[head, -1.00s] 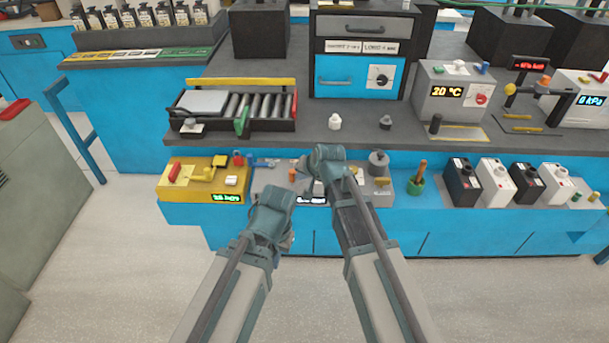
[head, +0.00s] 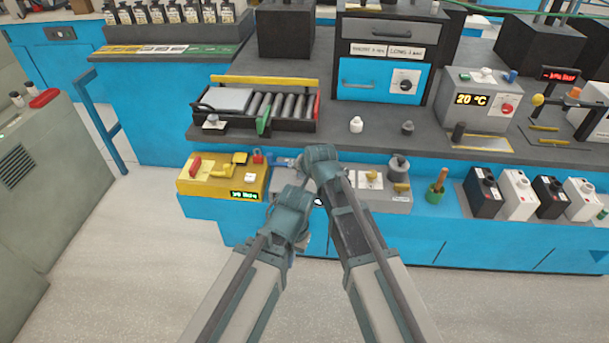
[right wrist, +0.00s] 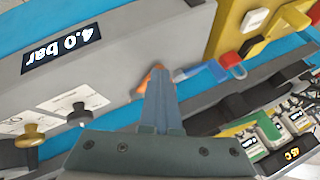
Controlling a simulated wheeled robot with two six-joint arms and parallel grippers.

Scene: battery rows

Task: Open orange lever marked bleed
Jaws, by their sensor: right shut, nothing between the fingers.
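The orange lever (right wrist: 142,84) shows in the right wrist view, partly hidden behind my right gripper's fingertips. It sits at the edge of a grey unit (right wrist: 165,35) with a 4.0 bar display (right wrist: 62,50). No bleed mark is readable. My right gripper (right wrist: 160,72) is shut and empty, its tips beside or touching the lever; I cannot tell which. In the head view the right gripper (head: 306,168) is over the left part of the grey unit (head: 400,206), and the lever is hidden. My left arm's wrist (head: 292,208) is in front of the unit; its fingers are hidden.
A yellow unit (head: 222,190) with a red lever stands left of the grey one. A blue part (right wrist: 215,70) lies between them. A green cup (head: 435,194) and several black and white batteries stand right. The bench above holds a roller tray (head: 208,128).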

